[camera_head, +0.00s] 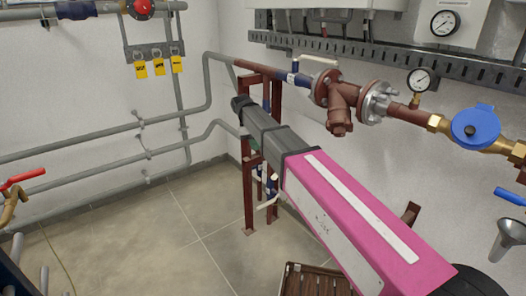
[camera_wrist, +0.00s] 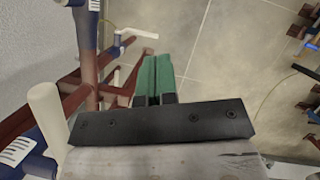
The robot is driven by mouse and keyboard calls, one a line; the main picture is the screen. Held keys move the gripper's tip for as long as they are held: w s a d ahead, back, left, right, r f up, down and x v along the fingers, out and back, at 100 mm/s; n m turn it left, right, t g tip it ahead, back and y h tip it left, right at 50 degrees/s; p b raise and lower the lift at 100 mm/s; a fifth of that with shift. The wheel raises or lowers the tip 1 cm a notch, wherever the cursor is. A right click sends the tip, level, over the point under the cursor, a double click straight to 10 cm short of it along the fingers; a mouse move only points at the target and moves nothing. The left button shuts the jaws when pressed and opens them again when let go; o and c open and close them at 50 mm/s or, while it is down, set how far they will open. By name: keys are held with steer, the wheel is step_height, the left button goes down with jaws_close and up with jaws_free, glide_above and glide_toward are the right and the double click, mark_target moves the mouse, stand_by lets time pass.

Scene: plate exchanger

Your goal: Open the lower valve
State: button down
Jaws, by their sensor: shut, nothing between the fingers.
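The lower valve (camera_head: 260,188) shows in the head view low on the dark red stand, partly hidden by my arm, with a white lever (camera_head: 267,203) sticking out. In the wrist view the white lever (camera_wrist: 137,32) lies at the top, right of a red pipe, past my fingertips. My gripper (camera_wrist: 153,62) has green fingers held together, with nothing between them. The fingers are apart from the lever in the picture, below and slightly right of it. In the head view my arm mostly hides the gripper.
An upper valve with a white lever (camera_head: 320,60) sits on the horizontal pipe; a nearer white lever (camera_wrist: 46,112) stands close at the left of the wrist view. The dark red stand (camera_head: 247,190) rises beside my gripper. Grey pipes (camera_head: 100,174) run along the wall.

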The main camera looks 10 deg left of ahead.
steer(key=s+d+f, duration=0.2)
steer(key=d+f, duration=0.5)
steer(key=f, duration=0.1)
steer(key=shift+s, duration=0.15)
stand_by(0.4)
steer(key=shift+s+d+n, duration=0.2)
steer(key=shift+d+n, duration=0.15)
steer(key=shift+n, duration=0.25)
